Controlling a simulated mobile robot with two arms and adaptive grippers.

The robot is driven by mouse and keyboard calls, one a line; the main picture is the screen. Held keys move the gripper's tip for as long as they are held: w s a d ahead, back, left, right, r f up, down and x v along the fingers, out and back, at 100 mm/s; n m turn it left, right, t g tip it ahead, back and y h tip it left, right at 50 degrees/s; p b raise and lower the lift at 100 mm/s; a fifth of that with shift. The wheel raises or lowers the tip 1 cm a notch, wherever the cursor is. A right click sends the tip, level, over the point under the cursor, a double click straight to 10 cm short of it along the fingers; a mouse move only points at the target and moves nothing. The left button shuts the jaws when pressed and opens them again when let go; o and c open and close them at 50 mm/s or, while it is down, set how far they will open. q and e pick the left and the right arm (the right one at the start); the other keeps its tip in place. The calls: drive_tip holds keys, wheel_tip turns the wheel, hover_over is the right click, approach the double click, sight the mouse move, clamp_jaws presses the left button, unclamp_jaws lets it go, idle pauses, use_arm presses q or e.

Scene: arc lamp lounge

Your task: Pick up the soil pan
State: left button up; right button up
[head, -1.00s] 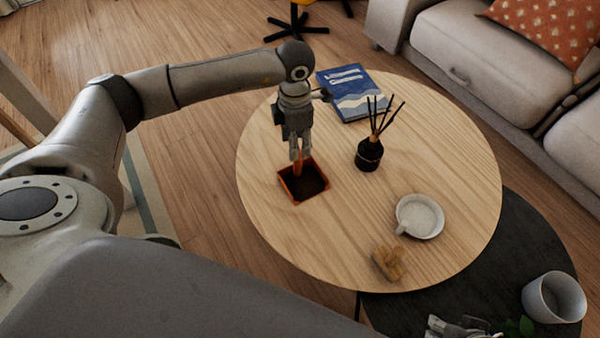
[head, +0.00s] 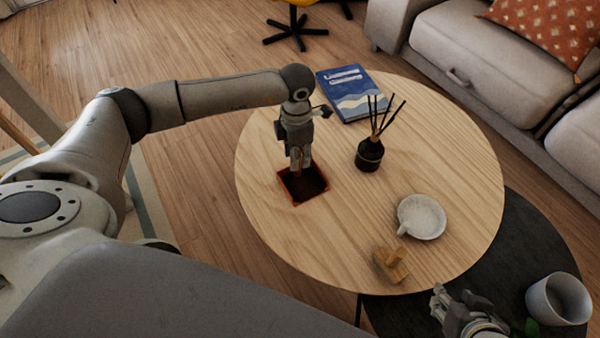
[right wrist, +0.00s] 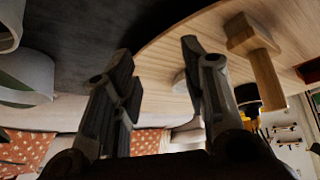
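The soil pan (head: 314,194), a small square orange-brown pan with dark soil, rests on the left part of the round wooden table (head: 440,130). My left gripper (head: 300,168) points down at the pan's far edge, its fingertips close together and overlapping that edge. The pan's upright orange part is mostly hidden behind the fingers, and I cannot tell whether they grip it. My right gripper (head: 455,312) is at the lower right over the dark table. In the right wrist view (right wrist: 158,62) its fingers are apart with nothing between them.
A blue book (head: 345,90), a black reed diffuser (head: 369,156), a white dish (head: 422,217) and a wooden piece (head: 391,264) stand on the wooden table. A white pot (head: 556,300) stands on the lower dark table (head: 530,235). A sofa (head: 480,50) borders the far right.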

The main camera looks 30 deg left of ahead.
use_arm(q)
clamp_jaws()
drive_tip(key=shift+r, duration=0.1)
